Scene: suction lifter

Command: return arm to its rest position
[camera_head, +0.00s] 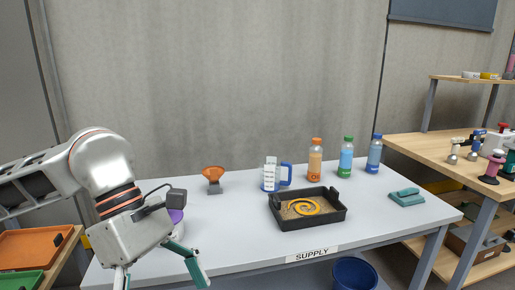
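My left arm comes in from the left, and its gripper (162,281) points down over the front left of the white supply table (235,222). Its two fingers are spread wide apart, and I see nothing between them. One fingertip is near the bottom edge of the picture. A purple-topped white item (176,216) stands just behind this gripper and is partly hidden by it. My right arm and gripper are not in view.
A blue bin (354,273) stands below. Side benches flank the table.

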